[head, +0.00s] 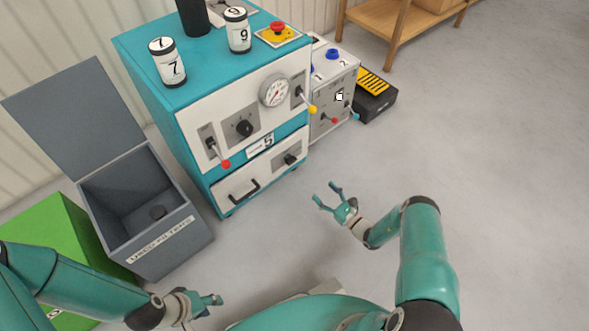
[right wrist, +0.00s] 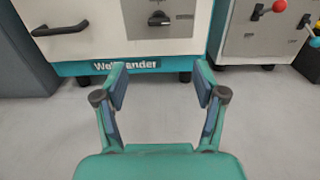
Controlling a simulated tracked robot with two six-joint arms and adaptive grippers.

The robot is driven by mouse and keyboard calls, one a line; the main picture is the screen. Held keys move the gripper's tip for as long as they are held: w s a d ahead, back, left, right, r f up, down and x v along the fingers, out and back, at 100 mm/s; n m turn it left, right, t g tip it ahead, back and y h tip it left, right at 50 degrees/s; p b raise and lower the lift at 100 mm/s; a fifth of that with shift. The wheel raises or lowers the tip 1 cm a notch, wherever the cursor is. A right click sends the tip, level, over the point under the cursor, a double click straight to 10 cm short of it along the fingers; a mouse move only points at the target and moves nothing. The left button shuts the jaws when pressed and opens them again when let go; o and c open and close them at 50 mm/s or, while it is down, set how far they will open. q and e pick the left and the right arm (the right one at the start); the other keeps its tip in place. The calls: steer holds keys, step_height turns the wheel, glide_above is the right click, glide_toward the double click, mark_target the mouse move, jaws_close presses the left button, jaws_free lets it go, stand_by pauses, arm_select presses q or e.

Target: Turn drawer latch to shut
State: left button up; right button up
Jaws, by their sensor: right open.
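The drawer (head: 250,187) is the white lower front of the teal cabinet (head: 190,125), with a black bar handle (head: 243,190) at its left. The drawer latch (head: 290,159) is a dark knob on a grey plate at the drawer's right; it also shows in the right wrist view (right wrist: 159,18), at the top. The drawer looks closed. My right gripper (head: 328,194) is open and empty, in front of the cabinet and apart from the latch; its fingers show in the right wrist view (right wrist: 160,88). My left gripper (head: 212,301) is low at the left, its fingers seen edge-on.
A grey open bin (head: 165,245) with a raised lid stands left of the cabinet, beside a green box (head: 50,225). A grey unit with levers (head: 334,100) stands to its right. Labelled canisters (head: 168,65) stand on top. The floor at right is clear.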

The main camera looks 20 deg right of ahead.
mark_target(293, 163)
steer(key=shift+b+x, duration=2.65)
steer(key=shift+x, duration=5.55)
steer(key=c, duration=1.1)
